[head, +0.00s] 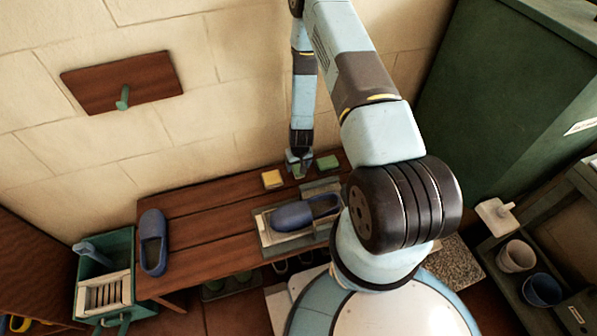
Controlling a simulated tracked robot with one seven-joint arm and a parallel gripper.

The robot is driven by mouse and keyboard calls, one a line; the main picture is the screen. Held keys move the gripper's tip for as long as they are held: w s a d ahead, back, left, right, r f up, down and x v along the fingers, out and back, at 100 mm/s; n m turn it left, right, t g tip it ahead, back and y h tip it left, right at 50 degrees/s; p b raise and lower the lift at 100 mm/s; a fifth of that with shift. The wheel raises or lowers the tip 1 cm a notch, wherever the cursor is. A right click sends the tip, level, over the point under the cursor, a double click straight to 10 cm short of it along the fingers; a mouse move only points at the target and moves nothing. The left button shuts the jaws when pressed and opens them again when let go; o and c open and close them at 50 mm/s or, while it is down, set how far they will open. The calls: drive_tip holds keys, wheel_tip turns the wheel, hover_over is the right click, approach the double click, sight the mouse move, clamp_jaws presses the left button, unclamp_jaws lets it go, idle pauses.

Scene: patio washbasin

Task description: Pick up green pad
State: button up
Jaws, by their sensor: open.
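A green pad (328,162) lies near the back edge of the wooden bench, close to the wall. My gripper (299,170) points down just left of this pad, low over the back of the bench. It is open. A bit of green shows at its fingertips; I cannot tell whether this is a second pad or part of the gripper, or how high the tips are above the bench. A yellow pad (272,179) lies to the left of my gripper.
The wooden bench (200,203) carries a blue clog (153,241) at left and another blue clog (306,212) on a tray in front of my gripper. A green crate (128,250) stands at left. A green cabinet (490,110) rises at right.

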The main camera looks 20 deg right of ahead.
sight(298, 168)
drive_tip(key=shift+w+d+f, duration=0.1)
drive_tip(key=shift+w+f, duration=0.1)
drive_tip(key=shift+f, duration=1.55)
drive_tip(key=c, duration=1.1)
